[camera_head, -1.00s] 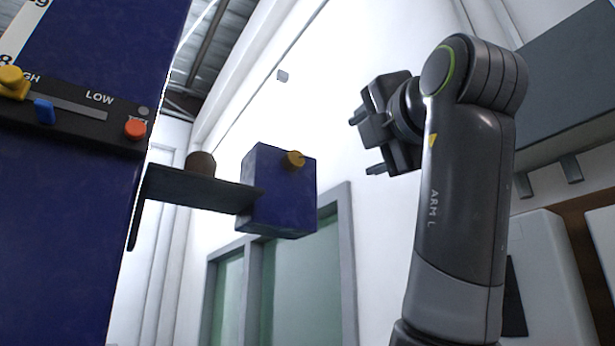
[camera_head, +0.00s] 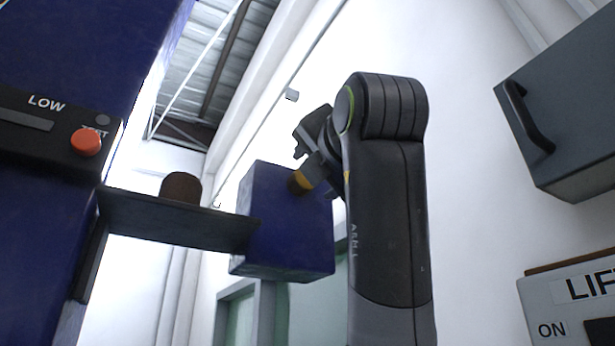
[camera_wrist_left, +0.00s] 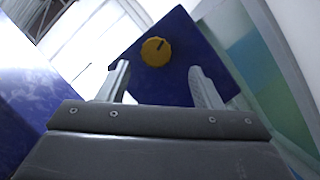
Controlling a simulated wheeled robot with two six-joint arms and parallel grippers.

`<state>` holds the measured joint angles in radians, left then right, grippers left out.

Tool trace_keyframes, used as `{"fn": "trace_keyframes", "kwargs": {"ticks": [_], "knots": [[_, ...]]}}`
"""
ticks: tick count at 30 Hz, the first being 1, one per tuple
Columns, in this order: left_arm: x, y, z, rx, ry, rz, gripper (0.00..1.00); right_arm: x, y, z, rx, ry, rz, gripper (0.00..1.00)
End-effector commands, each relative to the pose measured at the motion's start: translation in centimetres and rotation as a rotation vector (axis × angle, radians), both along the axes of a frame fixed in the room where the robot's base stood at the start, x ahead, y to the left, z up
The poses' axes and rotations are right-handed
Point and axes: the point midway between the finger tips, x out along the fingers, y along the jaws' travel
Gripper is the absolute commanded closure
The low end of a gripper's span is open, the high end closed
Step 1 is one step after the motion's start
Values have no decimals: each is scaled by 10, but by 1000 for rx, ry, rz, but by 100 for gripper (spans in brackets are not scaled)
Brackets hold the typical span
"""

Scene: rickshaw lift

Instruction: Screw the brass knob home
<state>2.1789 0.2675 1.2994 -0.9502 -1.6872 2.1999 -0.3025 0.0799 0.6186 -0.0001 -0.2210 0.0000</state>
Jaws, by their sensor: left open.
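The brass knob (camera_head: 299,182) sits on the face of a blue box (camera_head: 285,225) at the end of a dark bracket. In the left wrist view the knob (camera_wrist_left: 156,51) is a yellow disc with a short dark mark on its face. My left gripper (camera_head: 312,156) is close to the knob and partly hidden by my own arm. In the wrist view its two fingers (camera_wrist_left: 158,72) are apart, with the knob showing between and beyond their tips. I cannot tell if a finger touches it. My right gripper is in neither view.
A dark shelf bracket (camera_head: 150,222) carries a brown round piece (camera_head: 181,188) left of the box. A blue column with a control strip and orange button (camera_head: 86,142) stands at left. A grey cabinet (camera_head: 565,110) and a lift panel (camera_head: 575,290) are at right.

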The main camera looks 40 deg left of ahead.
Motion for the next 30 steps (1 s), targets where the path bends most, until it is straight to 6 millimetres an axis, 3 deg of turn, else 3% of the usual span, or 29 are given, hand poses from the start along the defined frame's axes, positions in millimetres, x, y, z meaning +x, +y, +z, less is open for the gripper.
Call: {"fn": "trace_keyframes", "kwargs": {"ticks": [1, 5, 16, 23, 30], "knots": [[6, 10, 8, -2, -1, 3, 41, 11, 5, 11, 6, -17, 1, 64], [20, 29, 14, 0, -1, 3, 41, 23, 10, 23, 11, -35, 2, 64], [37, 50, 19, 0, -2, -1, 41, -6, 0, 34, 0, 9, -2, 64], [37, 50, 18, 1, -3, -1, 41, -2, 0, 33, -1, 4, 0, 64], [37, 50, 18, 1, -2, -1, 72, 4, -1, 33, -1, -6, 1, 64]]}}
